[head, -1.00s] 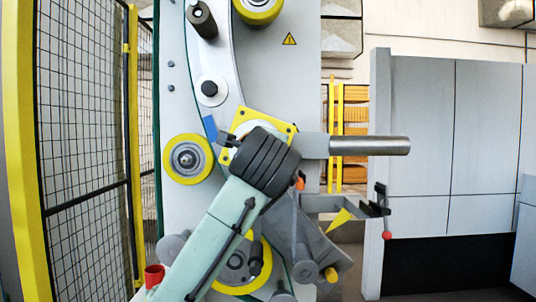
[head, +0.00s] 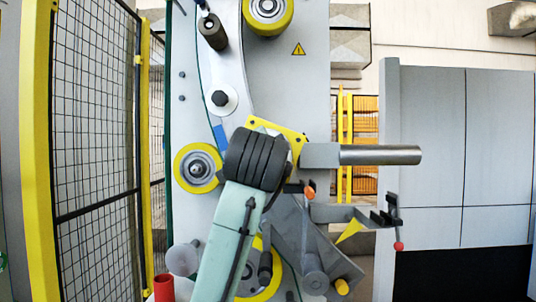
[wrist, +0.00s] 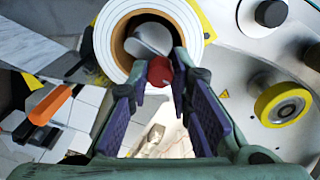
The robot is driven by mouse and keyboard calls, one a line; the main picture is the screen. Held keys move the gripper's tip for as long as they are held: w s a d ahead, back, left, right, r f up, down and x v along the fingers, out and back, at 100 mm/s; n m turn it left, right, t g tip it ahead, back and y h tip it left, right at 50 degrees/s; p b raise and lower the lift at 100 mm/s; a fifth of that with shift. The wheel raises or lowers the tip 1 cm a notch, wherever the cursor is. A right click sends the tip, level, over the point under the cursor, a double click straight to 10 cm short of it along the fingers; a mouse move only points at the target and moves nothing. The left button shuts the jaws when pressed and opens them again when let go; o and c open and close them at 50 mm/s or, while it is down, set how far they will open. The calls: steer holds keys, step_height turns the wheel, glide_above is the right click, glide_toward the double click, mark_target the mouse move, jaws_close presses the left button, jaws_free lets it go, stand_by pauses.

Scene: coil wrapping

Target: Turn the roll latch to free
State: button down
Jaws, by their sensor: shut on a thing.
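The red knob of the roll latch (wrist: 158,72) shows in the wrist view, in front of the grey spindle end at the roll's core. My gripper (wrist: 155,84) has its dark, purple-padded fingers on either side of this knob and is shut on it. The white roll (wrist: 118,32) with its brown core lies just beyond the fingertips. The latch's turned position is hard to tell. In the head view my arm's wrist covers the gripper and the latch, in front of a yellow plate (head: 296,138).
A steel bar (head: 380,155) sticks out right of my wrist. Below it is a bracket with a red-balled lever (head: 398,245). Yellow-rimmed rollers (head: 197,167) sit on the machine's face. A mesh fence (head: 90,120) stands at left and grey panels (head: 450,150) at right.

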steer(key=shift+a+n, duration=0.3)
steer(key=shift+n, duration=0.3)
steer(key=c, duration=1.4)
jaws_free()
steer(key=shift+c, duration=0.2)
steer(key=shift+s, duration=0.1)
steer(key=s, duration=1.1)
steer(key=shift+s, duration=0.4)
